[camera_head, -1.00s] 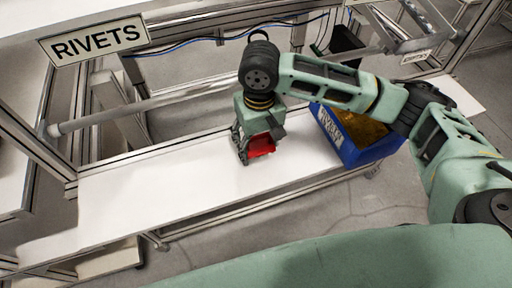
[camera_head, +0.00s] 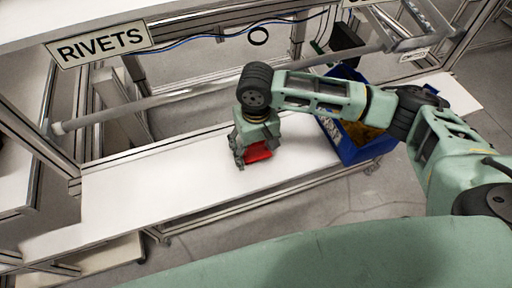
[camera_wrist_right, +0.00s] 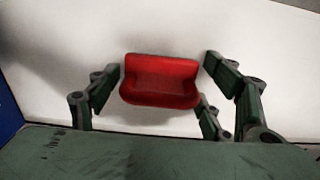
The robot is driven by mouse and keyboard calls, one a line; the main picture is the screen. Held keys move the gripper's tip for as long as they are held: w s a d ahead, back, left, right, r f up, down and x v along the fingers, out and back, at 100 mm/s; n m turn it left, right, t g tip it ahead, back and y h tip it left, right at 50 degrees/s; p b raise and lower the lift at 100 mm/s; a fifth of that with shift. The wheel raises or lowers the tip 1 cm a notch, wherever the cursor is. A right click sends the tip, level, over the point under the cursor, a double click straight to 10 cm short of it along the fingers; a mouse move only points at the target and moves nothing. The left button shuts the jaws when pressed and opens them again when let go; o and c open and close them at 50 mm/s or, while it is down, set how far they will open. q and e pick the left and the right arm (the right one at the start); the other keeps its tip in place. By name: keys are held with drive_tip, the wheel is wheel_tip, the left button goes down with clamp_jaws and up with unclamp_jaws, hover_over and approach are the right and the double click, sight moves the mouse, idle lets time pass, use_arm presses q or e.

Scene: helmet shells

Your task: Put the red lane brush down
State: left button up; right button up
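The red lane brush (camera_head: 258,153) is at the white bench top (camera_head: 150,193), under my right gripper (camera_head: 250,157). In the right wrist view the brush (camera_wrist_right: 160,82) is a red block with a hollowed face, seen against the white surface. The fingers of my right gripper (camera_wrist_right: 163,72) stand spread on both sides of it, with narrow gaps between fingertips and brush. The gripper looks open around the brush. Its upper part is hidden by the hand in the head view. My left gripper is not in view.
A blue bin (camera_head: 352,151) with a label and brownish contents stands on the bench just right of the gripper. A metal rail (camera_head: 160,103) and a RIVETS sign (camera_head: 100,45) are behind. The bench to the left is clear.

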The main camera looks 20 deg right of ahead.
drive_tip(key=shift+o, duration=0.4)
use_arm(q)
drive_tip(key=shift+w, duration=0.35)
use_arm(e)
drive_tip(key=shift+r, duration=0.1)
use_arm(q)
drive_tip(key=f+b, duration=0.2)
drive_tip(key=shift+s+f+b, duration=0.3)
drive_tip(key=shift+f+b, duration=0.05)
use_arm(e)
wheel_tip(320, 180, up, 12)
drive_tip(key=shift+r, duration=0.1)
